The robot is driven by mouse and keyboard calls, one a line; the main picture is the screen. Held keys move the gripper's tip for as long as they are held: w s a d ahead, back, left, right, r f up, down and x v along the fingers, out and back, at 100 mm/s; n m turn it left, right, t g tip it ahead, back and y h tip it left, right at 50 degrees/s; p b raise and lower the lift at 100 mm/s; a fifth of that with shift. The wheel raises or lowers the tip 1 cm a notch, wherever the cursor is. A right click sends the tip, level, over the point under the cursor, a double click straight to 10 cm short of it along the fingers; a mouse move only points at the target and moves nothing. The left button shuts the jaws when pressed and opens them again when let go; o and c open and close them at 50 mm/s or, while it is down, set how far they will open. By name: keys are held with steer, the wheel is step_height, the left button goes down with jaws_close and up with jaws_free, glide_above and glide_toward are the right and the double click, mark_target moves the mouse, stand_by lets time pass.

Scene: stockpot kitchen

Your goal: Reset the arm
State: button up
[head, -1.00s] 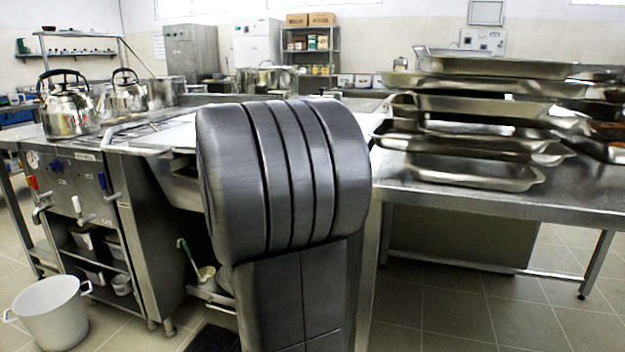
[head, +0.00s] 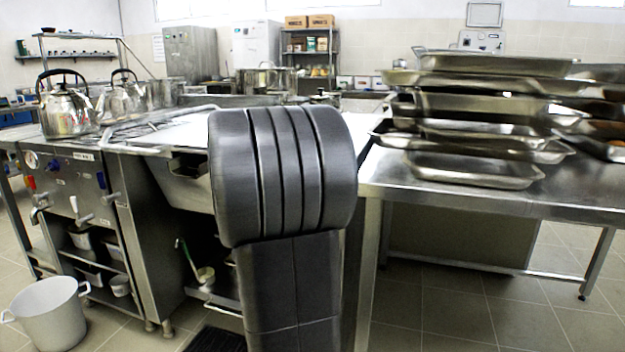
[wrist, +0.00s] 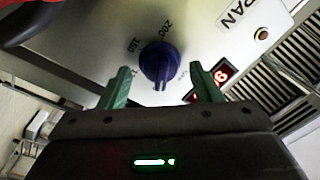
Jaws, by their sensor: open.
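My gripper (wrist: 160,92) shows in the wrist view with its two green fingers spread apart. It is open, and nothing is held between the fingers. Beyond the fingers is a blue knob (wrist: 160,62) on a pale control panel (wrist: 205,30) marked with numbers and "PAN". The knob appears in the gap between the fingers; I cannot tell how far away it is. A red lit display (wrist: 221,74) is to the right of the knob. In the head view my dark arm fills the middle, and the gripper is hidden.
A steel table (head: 450,202) at right carries stacked metal trays (head: 475,172). Kettles (head: 66,112) stand on the cooking range at left. A grey pot (head: 48,315) is on the floor at lower left. Tiled floor shows at lower right.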

steer(key=r+p+v, duration=0.1)
steer(key=p+v, duration=0.1)
steer(key=v, duration=1.1)
steer(key=x, duration=0.4)
steer(key=b+x, duration=0.1)
steer(key=x, duration=0.4)
steer(key=f+b+x, duration=0.1)
steer(key=x, duration=0.3)
steer(key=shift+w+d+f, duration=0.1)
steer(key=shift+w+d, duration=0.05)
steer(key=shift+w, duration=0.05)
steer(key=s+a+n+p, duration=0.1)
steer(key=s+n+p, duration=0.5)
steer(key=n+p, duration=0.6)
steer(key=shift+s+a+r+g+y+p, duration=0.2)
steer(key=shift+s+a+g+y+p, duration=0.15)
steer(key=shift+p, duration=1.75)
steer(key=shift+w, duration=0.1)
